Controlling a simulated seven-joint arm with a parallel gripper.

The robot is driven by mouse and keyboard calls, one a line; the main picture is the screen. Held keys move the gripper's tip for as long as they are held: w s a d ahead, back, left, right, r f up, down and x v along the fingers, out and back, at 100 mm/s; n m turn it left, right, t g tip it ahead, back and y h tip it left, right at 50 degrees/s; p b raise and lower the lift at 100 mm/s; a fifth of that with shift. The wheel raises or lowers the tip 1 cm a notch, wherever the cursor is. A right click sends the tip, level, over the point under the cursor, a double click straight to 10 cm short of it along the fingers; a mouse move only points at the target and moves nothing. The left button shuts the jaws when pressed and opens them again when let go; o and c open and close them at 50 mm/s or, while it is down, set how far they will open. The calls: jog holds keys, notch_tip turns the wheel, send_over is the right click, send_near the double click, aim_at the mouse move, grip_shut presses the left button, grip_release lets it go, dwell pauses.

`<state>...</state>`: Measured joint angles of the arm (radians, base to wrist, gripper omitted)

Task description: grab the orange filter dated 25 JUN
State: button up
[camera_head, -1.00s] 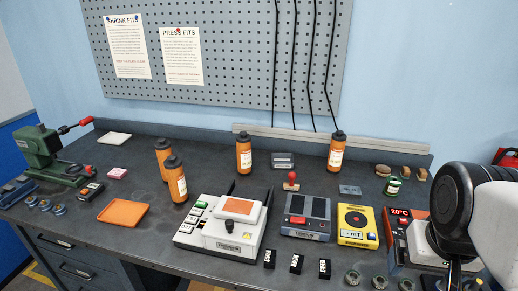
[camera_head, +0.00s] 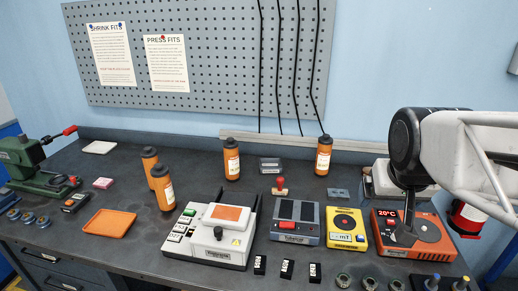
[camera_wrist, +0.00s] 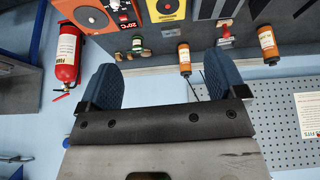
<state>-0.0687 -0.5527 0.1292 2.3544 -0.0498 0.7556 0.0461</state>
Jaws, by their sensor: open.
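Several orange bottle-like filters with black caps and pale labels stand upright on the bench: two at the left (camera_head: 149,160) (camera_head: 162,188), one in the middle (camera_head: 232,158) and one at the right back (camera_head: 323,155). Their label dates are too small to read, so I cannot tell which is 25 JUN. In the wrist view two orange filters show beyond my gripper, one near the fingers (camera_wrist: 185,60) and one further right (camera_wrist: 268,45). My gripper (camera_wrist: 163,78) is open and empty, its blue fingers wide apart. In the head view it hangs at the right, over the orange hotplate.
The orange hotplate (camera_head: 425,235), yellow device (camera_head: 347,230), grey device (camera_head: 297,222) and white device (camera_head: 222,235) fill the front. A red stamp (camera_head: 279,186) stands near the right filter. A fire extinguisher (camera_wrist: 66,55) hangs beside the bench. An orange tray (camera_head: 107,223) lies left.

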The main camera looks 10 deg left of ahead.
jog(key=w+a+r+n+t+y, duration=0.1)
jog(key=w+a+t, duration=0.15)
jog(key=w, duration=0.45)
jog(key=w+a+t, duration=0.1)
jog(key=w+a, duration=0.3)
jog(key=w, duration=0.3)
jog(key=n+t+y, duration=0.6)
jog(key=y, duration=0.4)
send_over(233, 150)
jog(key=v, duration=0.5)
notch_tip(233, 150, down, 3)
jog(key=f, duration=1.5)
jog(key=shift+s+d+f, duration=0.15)
jog(key=shift+d+f, duration=0.05)
jog(key=shift+x, duration=1.3)
